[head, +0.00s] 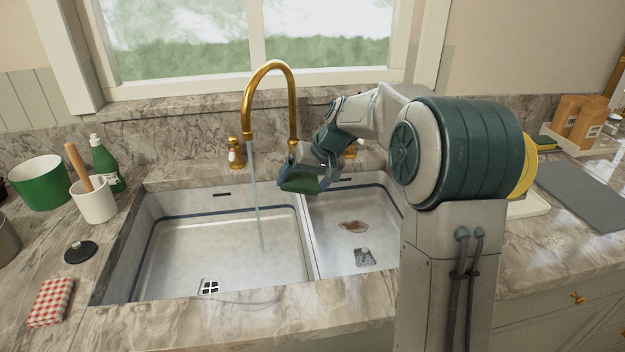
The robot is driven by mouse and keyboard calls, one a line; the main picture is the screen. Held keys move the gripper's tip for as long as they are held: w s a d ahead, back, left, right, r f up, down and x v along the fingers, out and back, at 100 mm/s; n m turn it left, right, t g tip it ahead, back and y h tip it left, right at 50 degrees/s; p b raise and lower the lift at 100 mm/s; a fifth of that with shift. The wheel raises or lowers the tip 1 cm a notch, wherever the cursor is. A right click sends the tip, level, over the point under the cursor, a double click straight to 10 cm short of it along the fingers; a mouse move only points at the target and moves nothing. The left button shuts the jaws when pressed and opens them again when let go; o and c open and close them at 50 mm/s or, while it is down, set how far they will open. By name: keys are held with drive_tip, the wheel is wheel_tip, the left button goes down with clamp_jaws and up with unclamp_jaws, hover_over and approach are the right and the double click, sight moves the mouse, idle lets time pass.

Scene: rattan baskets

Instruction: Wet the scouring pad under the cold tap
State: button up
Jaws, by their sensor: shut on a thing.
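My gripper (298,176) is shut on a green scouring pad (299,185). It holds the pad above the divider between the two sink basins, to the right of the running water. The gold tap (268,66) arches over the sink, and a thin stream of water (256,195) falls from its left end into the left basin (180,245). The pad is apart from the stream. A tap handle with a white part (237,155) stands left of the spout. Another gold handle (350,151) is partly hidden behind my arm.
The right basin (330,215) holds a reddish-brown patch and a grey drain piece. Left of the sink are a green pot (40,185), a white crock (94,203), a green bottle (106,165), a black stopper (80,252) and a checked cloth (50,302).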

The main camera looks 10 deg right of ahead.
sight(308, 188)
drive_tip(key=w+a+f+p, duration=0.2)
drive_tip(key=w+a, duration=0.3)
drive_tip(key=a, duration=0.3)
drive_tip(key=shift+w+p, duration=0.35)
idle(0.5)
drive_tip(key=shift+s+d+b, duration=0.65)
drive_tip(key=shift+s+d, duration=0.1)
drive_tip(key=shift+d, duration=0.3)
drive_tip(key=shift+s+d+b, duration=0.7)
drive_tip(key=shift+s+d, duration=0.1)
drive_tip(key=shift+d, duration=0.3)
drive_tip(key=shift+s+d+b, duration=0.65)
drive_tip(key=shift+s+d, duration=0.1)
drive_tip(key=shift+d, duration=0.3)
drive_tip(key=shift+s+d+r+p, duration=0.25)
drive_tip(key=shift+s+d+r, duration=0.5)
drive_tip(key=shift+d+r, duration=0.3)
drive_tip(key=shift+s+d+r+p, duration=0.25)
drive_tip(key=shift+s+d+r, duration=0.5)
drive_tip(key=shift+d+r, duration=0.25)
